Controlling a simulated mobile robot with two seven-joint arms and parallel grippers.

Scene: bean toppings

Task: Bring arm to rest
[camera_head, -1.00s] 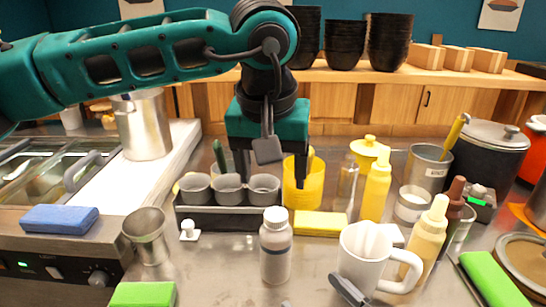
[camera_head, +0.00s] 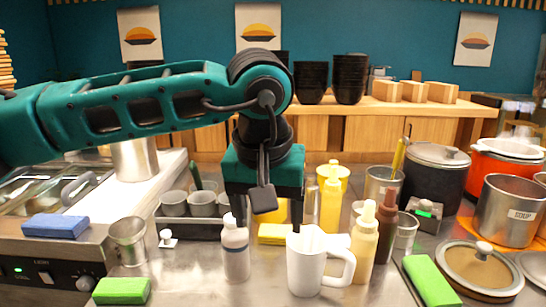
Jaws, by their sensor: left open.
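My left arm (camera_head: 130,110), teal with black joints, reaches in from the left across the view. Its gripper (camera_head: 266,214) points down over the counter, with its two dark fingers apart. One finger is in line with the top of the white bottle (camera_head: 236,250), and the other is in line with the white pitcher (camera_head: 305,265); I cannot tell whether they touch. Nothing shows held between the fingers. The gripper hides part of the yellow container (camera_head: 282,210) behind it. My right gripper is not in view.
A soup pot (camera_head: 508,208) and pan lid (camera_head: 480,268) are at the right. A steel cup (camera_head: 128,240) and green sponge (camera_head: 122,291) are at the front left.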

